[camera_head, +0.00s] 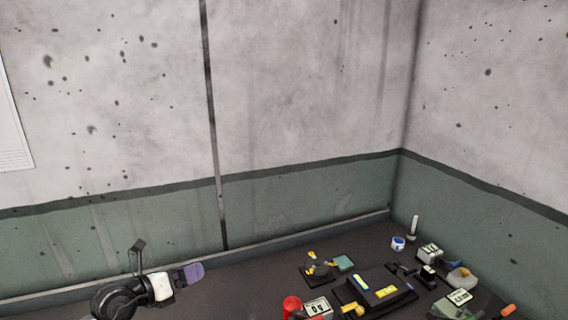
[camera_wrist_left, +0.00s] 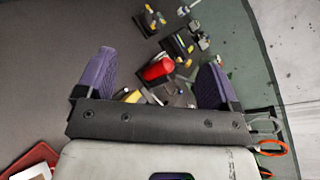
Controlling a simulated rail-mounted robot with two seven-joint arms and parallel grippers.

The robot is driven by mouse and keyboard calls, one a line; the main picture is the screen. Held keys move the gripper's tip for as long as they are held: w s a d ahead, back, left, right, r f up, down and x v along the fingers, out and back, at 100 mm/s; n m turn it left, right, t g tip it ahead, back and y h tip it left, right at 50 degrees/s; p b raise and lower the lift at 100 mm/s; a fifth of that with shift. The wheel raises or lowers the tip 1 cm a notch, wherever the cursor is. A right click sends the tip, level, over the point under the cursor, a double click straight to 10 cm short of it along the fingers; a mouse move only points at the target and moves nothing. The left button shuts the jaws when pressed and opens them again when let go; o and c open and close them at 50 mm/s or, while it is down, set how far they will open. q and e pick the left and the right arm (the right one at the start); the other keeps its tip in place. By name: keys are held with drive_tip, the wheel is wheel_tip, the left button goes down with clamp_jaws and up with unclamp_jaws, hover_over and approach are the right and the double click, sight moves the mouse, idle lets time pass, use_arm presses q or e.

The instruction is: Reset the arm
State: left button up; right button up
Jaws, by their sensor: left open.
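My left arm comes in at the lower left of the head view, low over the dark surface. Its left gripper (camera_head: 190,274) shows a purple fingertip there, and both purple fingers stand wide apart in the left wrist view (camera_wrist_left: 155,80). Nothing is held between them. Past the fingers, in the wrist view, lie a red cylinder (camera_wrist_left: 158,69) and several small tools, at a distance and apart from the fingers. My right gripper is in neither view.
A black box with yellow labels (camera_head: 378,288), a red cylinder (camera_head: 291,305), a meter (camera_head: 318,308), a blue-and-white roll (camera_head: 397,243) and an orange handle (camera_head: 508,310) crowd the lower right. A wall (camera_head: 290,220) runs behind. The surface between my left gripper and the items is bare.

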use_arm(q)
wheel_tip(320, 180, up, 10)
drive_tip(key=n+t+h, duration=0.2)
drive_tip(key=n+t, duration=0.1)
drive_tip(key=t, duration=0.2)
drive_tip(key=s+a+r+n+t+y, duration=0.3)
drive_tip(key=s+r+n+y, duration=0.15)
drive_tip(key=n+y, duration=0.65)
drive_tip(key=s+a+r+n+t+y, duration=0.3)
drive_tip(key=r+n+y, duration=0.4)
drive_tip(key=n, duration=0.6)
drive_tip(key=s+d+f+n+g+h, duration=0.2)
drive_tip(key=s+f+g, duration=0.3)
drive_tip(key=s+f, duration=0.5)
drive_tip(key=s+d+f+n+g+h, duration=0.2)
drive_tip(key=s+f+g, duration=0.4)
drive_tip(key=f, duration=1.2)
drive_tip(key=s+d+f+n+g+h, duration=0.2)
drive_tip(key=s+f+g, duration=0.3)
drive_tip(key=s+f, duration=1)
drive_tip(key=shift+d+n+g, duration=0.4)
drive_tip(key=shift+d+n, duration=0.45)
drive_tip(key=shift+n, duration=0.05)
drive_tip(key=s+f+g, duration=0.3)
drive_tip(key=s+f, duration=0.3)
drive_tip(key=s, duration=0.4)
wheel_tip(320, 180, up, 30)
drive_tip(key=p, duration=2.9)
drive_tip(key=shift+w+d, duration=0.35)
drive_tip(key=shift+w, duration=0.05)
